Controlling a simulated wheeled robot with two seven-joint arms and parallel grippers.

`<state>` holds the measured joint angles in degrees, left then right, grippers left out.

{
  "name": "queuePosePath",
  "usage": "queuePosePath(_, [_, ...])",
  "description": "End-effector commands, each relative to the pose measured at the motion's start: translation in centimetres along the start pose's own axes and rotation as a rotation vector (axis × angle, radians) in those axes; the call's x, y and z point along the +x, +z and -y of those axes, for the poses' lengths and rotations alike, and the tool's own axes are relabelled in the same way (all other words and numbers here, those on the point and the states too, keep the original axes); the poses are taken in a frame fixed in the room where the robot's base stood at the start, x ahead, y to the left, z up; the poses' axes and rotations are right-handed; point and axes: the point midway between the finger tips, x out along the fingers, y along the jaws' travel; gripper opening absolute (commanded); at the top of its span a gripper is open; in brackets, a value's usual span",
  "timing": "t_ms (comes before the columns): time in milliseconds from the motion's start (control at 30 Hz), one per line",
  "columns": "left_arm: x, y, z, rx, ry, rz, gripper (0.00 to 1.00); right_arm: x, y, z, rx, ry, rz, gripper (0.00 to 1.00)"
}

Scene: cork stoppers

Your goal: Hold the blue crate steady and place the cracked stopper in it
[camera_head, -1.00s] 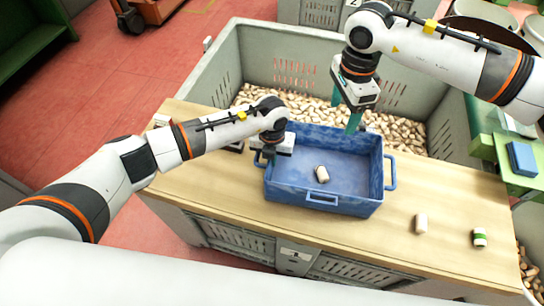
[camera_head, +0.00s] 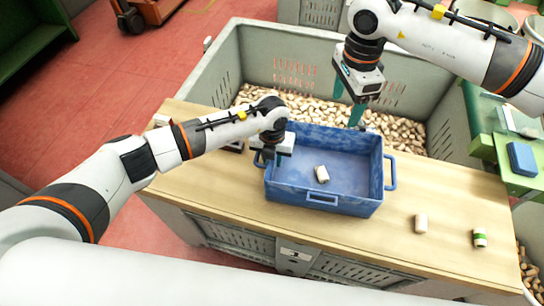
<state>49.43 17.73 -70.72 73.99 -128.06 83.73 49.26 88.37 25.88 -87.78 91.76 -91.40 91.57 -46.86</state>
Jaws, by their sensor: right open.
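The blue crate (camera_head: 345,204) stands upright on the wooden bench top. A pale cork stopper (camera_head: 322,174) lies on its floor, left of the middle; a crack on it is too small to make out. My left gripper (camera_head: 267,160) is at the crate's left end and is shut on its handle there; the wrist partly hides the grip. My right gripper (camera_head: 347,106) is open and empty, pointing down above the crate's back edge, clear of the stopper.
A plain stopper (camera_head: 420,224) and a green-banded stopper (camera_head: 480,237) stand on the bench (camera_head: 440,185) right of the crate. Behind is a large grey bin (camera_head: 225,75) full of stoppers. A blue box (camera_head: 522,158) lies on a green surface at right.

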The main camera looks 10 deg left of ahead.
Motion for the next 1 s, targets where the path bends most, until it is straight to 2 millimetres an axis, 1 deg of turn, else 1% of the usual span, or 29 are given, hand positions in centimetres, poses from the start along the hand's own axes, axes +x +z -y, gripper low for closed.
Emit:
queuePosePath(67, [-0.6,-0.1,0.0,0.000,0.001,-0.003,0.30,0.0,0.0,0.0,0.000,0.000,0.000,0.68])
queuePosePath(167, [-2.1,-0.1,0.0,0.001,0.001,-0.004,0.30,0.0,0.0,0.0,0.000,0.000,0.000,0.68])
queuePosePath(400, [-7.3,-0.1,0.0,0.002,0.001,-0.006,0.30,0.0,0.0,0.0,0.000,0.000,0.000,0.68])
queuePosePath(500, [-9.2,-0.1,0.0,0.001,0.001,-0.005,0.30,0.0,0.0,0.0,0.000,0.000,0.000,0.68])
queuePosePath(600, [-10.6,-0.1,0.0,0.000,0.001,-0.003,0.30,0.0,0.0,0.0,0.000,0.000,0.000,0.68])
queuePosePath(767, [-11.8,-0.1,0.1,0.000,0.000,-0.001,0.30,0.0,0.0,0.0,0.000,0.000,0.000,0.68])
queuePosePath(1000, [-11.9,0.0,0.0,0.000,0.000,0.000,0.30,0.0,0.0,0.0,0.000,0.000,0.000,0.68])
